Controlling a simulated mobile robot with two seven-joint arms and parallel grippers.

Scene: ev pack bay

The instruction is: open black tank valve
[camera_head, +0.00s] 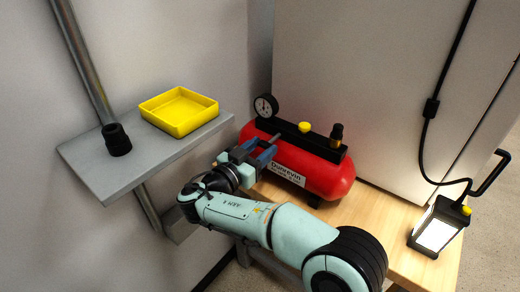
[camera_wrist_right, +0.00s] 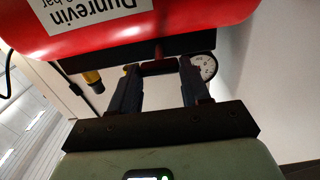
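A red compressor tank (camera_head: 325,177) lies on a wooden bench, with a black bar (camera_head: 290,131) along its top. The bar carries a yellow knob (camera_head: 304,127) and a dark upright fitting (camera_head: 336,135); I cannot tell which part is the valve. My right gripper (camera_head: 268,148) is at the tank's near left side, by the bar. In the right wrist view its fingers (camera_wrist_right: 158,80) stand apart. A short dark reddish piece (camera_wrist_right: 158,68) shows between the fingertips; I cannot tell whether they touch it. My left gripper is not in view.
A pressure gauge (camera_head: 265,106) stands at the bar's left end. A lit lamp (camera_head: 438,228) stands at the bench's right. Pale panels rise behind the tank.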

